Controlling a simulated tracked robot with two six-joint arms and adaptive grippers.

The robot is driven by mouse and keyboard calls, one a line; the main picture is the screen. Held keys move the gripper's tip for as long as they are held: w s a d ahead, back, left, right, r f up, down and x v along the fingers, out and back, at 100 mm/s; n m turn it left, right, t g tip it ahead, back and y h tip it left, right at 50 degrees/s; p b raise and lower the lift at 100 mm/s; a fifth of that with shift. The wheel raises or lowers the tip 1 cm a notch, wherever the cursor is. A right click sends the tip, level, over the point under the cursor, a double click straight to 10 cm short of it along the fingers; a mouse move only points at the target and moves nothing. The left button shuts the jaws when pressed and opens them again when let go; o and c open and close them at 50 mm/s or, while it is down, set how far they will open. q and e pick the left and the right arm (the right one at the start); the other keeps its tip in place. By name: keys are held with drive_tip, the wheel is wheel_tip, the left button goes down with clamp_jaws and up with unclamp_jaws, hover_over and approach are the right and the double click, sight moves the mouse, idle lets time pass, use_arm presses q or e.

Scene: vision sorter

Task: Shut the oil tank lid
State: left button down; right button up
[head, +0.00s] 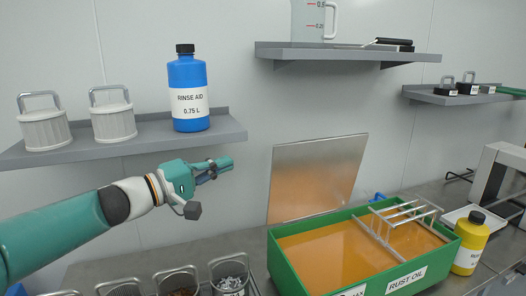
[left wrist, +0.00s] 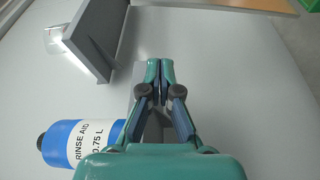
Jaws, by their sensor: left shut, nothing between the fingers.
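The oil tank (head: 279,265) is a green open box of orange-brown liquid with a RUST OIL label, at the lower right of the head view. Its lid (head: 318,178) is a flat grey metal plate standing up and leaning back behind the tank's left part, so the tank is open. My left gripper (head: 228,163) is shut and empty, left of the lid and apart from it, in front of the wall just below the left shelf. Its closed fingers also show in the left wrist view (left wrist: 161,72). My right gripper is in neither view.
A blue RINSE AID bottle (head: 188,95) and two lidded metal baskets (head: 113,122) stand on the left shelf (head: 60,150), close above my left arm. A metal rack (head: 385,233) spans the tank. A yellow bottle (head: 469,243) stands right of it. Small baskets (head: 230,284) stand at the front left.

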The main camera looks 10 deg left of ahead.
use_arm(q)
drive_tip(key=a+p+x, duration=0.1)
drive_tip(key=p+x, duration=0.3)
drive_tip(key=x, duration=0.7)
drive_tip(key=s, duration=0.1)
drive_tip(key=s+d, duration=0.1)
drive_tip(key=s+d+b, duration=0.1)
drive_tip(key=shift+s+f, duration=0.25)
drive_tip(key=shift+f, duration=0.1)
